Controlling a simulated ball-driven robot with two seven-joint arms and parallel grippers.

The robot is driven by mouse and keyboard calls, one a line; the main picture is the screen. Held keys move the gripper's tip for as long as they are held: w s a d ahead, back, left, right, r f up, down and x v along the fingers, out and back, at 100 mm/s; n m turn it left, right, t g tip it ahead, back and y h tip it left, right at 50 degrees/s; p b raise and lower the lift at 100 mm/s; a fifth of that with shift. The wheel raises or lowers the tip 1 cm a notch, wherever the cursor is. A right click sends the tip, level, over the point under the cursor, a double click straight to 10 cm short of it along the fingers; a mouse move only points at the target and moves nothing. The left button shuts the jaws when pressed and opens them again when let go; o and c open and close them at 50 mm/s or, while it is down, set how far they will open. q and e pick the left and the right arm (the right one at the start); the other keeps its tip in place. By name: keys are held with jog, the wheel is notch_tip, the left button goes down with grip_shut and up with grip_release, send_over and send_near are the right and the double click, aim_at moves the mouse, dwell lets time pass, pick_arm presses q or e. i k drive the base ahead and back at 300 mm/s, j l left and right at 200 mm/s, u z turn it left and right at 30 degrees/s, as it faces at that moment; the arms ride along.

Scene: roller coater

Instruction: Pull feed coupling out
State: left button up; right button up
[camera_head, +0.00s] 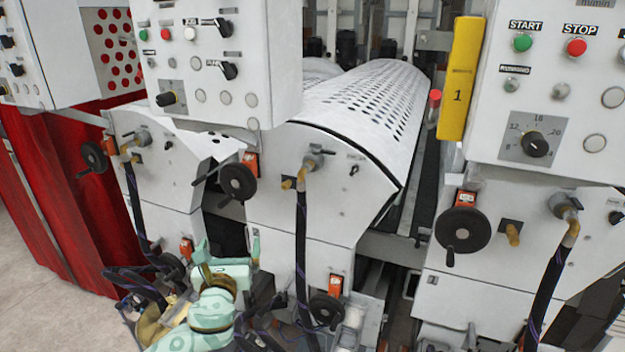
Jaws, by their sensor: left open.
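Several hose couplings show on the machine fronts; I cannot tell which is the feed coupling. The middle coupling (313,160) has a grey fitting and a brass elbow, with a black hose (301,235) hanging from it. A left coupling (140,138) and a right coupling (567,208) look alike and also carry black hoses. All three appear seated in their white panels. My left gripper (229,252), pale green, is low in front of the gap between the left and middle units. Its fingers are apart and empty, below and left of the middle coupling. My right gripper is out of view.
Black handwheels (237,182) and (461,230) stick out from the panels. Control boxes (228,60) and (560,85) overhang the units. A perforated white roller cover (375,95) lies behind. Hoses and cables crowd the floor near my arm. Bare floor (60,310) shows at left.

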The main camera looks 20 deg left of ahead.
aim_at(306, 167)
jog(key=i+j+z, duration=0.3)
jog(key=j, duration=0.2)
jog(key=j+z, duration=0.3)
jog(key=j, duration=0.15)
jog(key=j+z, duration=0.3)
jog(key=j, duration=0.25)
jog(key=i, duration=0.05)
